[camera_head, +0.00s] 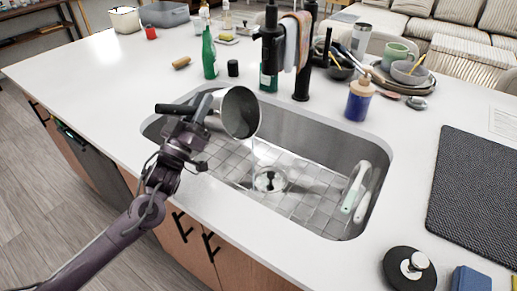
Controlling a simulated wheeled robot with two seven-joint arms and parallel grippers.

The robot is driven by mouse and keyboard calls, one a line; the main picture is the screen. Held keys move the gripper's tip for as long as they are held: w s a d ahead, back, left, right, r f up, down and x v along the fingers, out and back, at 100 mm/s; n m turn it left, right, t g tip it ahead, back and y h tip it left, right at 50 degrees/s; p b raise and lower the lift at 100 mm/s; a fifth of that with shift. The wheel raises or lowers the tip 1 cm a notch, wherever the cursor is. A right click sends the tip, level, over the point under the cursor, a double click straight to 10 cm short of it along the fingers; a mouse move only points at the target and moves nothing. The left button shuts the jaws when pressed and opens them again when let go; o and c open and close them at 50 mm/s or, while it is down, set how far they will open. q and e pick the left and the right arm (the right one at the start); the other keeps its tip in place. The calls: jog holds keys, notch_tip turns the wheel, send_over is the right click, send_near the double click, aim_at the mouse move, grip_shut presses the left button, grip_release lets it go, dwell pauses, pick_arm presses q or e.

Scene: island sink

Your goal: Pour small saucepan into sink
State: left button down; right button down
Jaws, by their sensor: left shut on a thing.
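The small saucepan (239,113) is grey metal and is tilted on its side over the back left part of the sink (318,137). Its open mouth faces right and toward me. A thin pale stream seems to run from its lower rim down to the drain (269,180). My left gripper (196,112) is at the left of the saucepan, shut on its handle; the fingertips are partly hidden by the wrist. My right gripper is not in view.
A dish brush (355,187) leans at the sink's right end. Behind the sink stand a black faucet (271,48) with a cloth, a green bottle (209,54) and a soap bottle (359,99). Dishes (409,72) stand back right. A dark mat (478,195) and a black lid (410,268) lie right.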

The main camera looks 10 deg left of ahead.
pick_arm(q)
jog(key=shift+s+d+f+m+h+b, duration=0.1)
jog(key=shift+s+d+m+h+b, duration=0.1)
jog(key=shift+d+m+h+b, duration=0.4)
jog(key=shift+s+d+f+m+h+b, duration=0.15)
jog(key=shift+d+m+h+b, duration=0.2)
jog(key=shift+m, duration=0.45)
